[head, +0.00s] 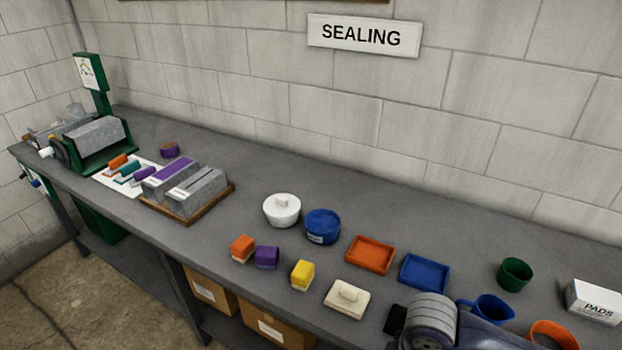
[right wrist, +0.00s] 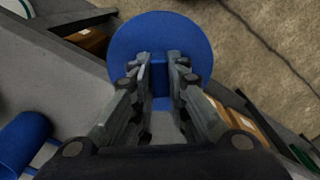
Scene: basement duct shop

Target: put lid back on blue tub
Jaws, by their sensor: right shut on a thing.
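The blue tub (head: 322,228) is a short round tub with a small label, standing on the bench beside a white lidded tub (head: 282,211). No knob shows on its top. A round blue lid (right wrist: 205,55) with a block-like handle is in the right wrist view. My right gripper (right wrist: 160,75) is shut on that handle, with the lid's disc spread out beyond the fingertips, near the bench's front edge. In the head view my right arm is at the lower right; the lid does not show there. My left gripper is in neither view.
An orange tray (head: 370,255) and a blue tray (head: 424,272) lie right of the tub. Orange, purple and yellow blocks (head: 303,275) and a cream lidded box (head: 346,299) stand in front. Blue (head: 492,309) and green (head: 515,274) cups stand right. The bench behind the tub is clear.

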